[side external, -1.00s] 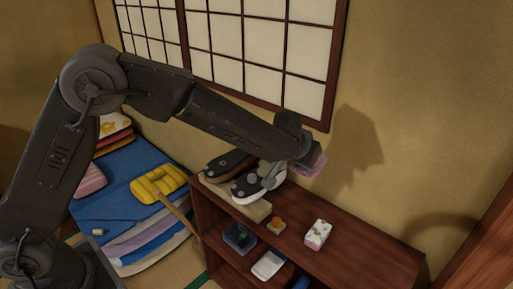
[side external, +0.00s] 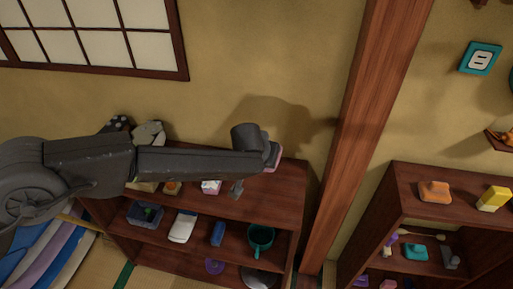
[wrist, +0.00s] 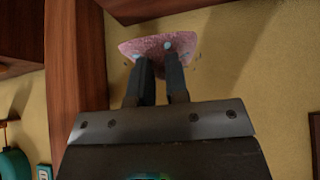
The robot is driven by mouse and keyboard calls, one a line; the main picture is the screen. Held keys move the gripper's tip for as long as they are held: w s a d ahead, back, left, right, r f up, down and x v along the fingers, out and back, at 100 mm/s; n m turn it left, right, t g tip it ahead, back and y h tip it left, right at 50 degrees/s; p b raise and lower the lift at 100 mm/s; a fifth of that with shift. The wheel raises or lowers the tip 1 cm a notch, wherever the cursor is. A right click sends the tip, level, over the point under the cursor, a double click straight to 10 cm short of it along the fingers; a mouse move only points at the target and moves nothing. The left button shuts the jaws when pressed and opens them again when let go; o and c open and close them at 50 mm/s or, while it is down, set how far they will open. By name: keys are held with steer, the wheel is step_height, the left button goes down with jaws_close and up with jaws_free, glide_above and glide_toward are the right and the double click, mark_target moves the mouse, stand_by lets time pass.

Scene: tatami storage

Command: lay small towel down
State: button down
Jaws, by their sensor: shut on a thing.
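The small towel (side external: 273,158) is a pink, textured piece of cloth at the end of my gripper (side external: 268,154) in the side view. My gripper (wrist: 156,62) is shut on the towel, which also shows at the fingertips in the wrist view (wrist: 152,44). In the side view the towel appears over the right part of the dark wooden shelf's top (side external: 285,185), near the wall. Its height above the shelf is hard to tell. My arm hides part of the shelf top.
A white patterned box (side external: 211,187) and a small orange item (side external: 172,187) stand on the shelf top. Below are a white item (side external: 183,228), a blue item (side external: 218,233) and a green mug (side external: 261,238). A wooden post (side external: 362,120) and a second shelf (side external: 408,215) stand to the right.

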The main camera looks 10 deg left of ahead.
step_height(320, 180, down, 13)
steer(key=shift+f, duration=0.1)
stand_by(0.6)
steer(key=shift+f, duration=0.25)
stand_by(0.4)
steer(key=c, duration=1.1)
jaws_free()
steer(key=shift+o, duration=0.2)
steer(key=d+v, duration=0.1)
steer(key=v, duration=1.3)
steer(key=shift+a, duration=0.5)
steer(key=shift+w, duration=0.1)
